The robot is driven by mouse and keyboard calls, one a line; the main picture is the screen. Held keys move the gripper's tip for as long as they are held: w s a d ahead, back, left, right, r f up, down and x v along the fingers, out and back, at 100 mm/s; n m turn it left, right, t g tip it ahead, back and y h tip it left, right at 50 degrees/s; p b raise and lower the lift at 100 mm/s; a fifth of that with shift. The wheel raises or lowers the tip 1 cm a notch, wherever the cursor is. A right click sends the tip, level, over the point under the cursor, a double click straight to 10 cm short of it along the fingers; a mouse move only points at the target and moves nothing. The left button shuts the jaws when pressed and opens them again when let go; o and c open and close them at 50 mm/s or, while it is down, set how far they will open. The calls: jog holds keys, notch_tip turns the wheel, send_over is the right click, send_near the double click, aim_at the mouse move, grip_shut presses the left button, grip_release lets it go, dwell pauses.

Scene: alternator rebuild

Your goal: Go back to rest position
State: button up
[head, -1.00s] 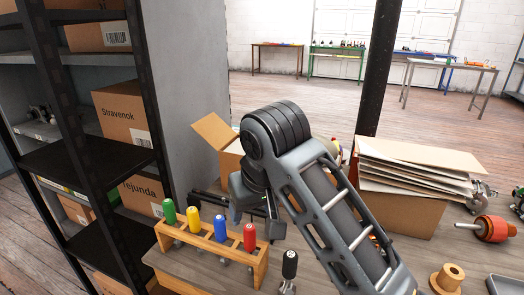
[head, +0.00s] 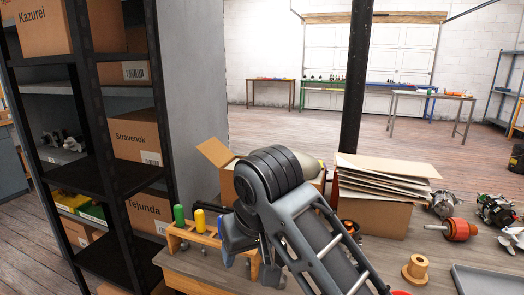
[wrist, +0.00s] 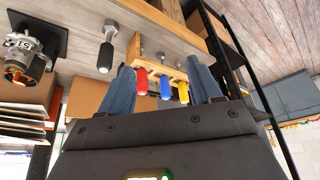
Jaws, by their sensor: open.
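My gripper (wrist: 163,84) is open, with its two blue-grey fingers spread apart. In the head view my gripper (head: 250,262) hangs in front of the right part of the wooden screwdriver rack (head: 176,246) on the near bench. The green handle (head: 179,215) and yellow handle (head: 200,220) show left of it; the rest of the rack is mostly hidden. In the wrist view, the red handle (wrist: 141,82), blue handle (wrist: 165,88) and yellow handle (wrist: 183,93) appear between the fingers, and none is gripped.
A black shelf unit (head: 117,180) with boxes stands close on the left. On the bench are an open carton (head: 215,153), a carton of envelopes (head: 372,215), an orange rotor (head: 459,229), a tan flanged part (head: 415,270) and a grey tray (head: 485,280). Open floor lies behind.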

jog(key=s+f+m+t+y, duration=0.1)
jog(key=s+f+y, duration=0.1)
jog(key=s+f, duration=0.3)
jog(key=s+f+m+t+y, duration=0.1)
jog(key=s+f+y, duration=0.15)
jog(key=f, duration=0.55)
jog(key=s+d+f+m+t+h, duration=0.1)
jog(key=s+d+f+m+t, duration=0.15)
jog(key=s, duration=0.25)
jog(key=s+d+f+m+t, duration=0.1)
jog(key=s+d+f, duration=0.15)
jog(key=s, duration=0.25)
jog(key=s+d+r+m+t+h, duration=0.1)
jog(key=s+d+r+t+h, duration=0.25)
jog(key=s+d, duration=1)
jog(key=s+d+r+h, duration=0.1)
jog(key=s+d+r, duration=0.2)
jog(key=s, duration=0.3)
jog(key=s+d+r+n+t+h, duration=0.1)
jog(key=s+d+r, duration=0.2)
jog(key=s+r, duration=0.2)
jog(key=shift+s+r, duration=0.25)
jog(key=shift+s, duration=0.4)
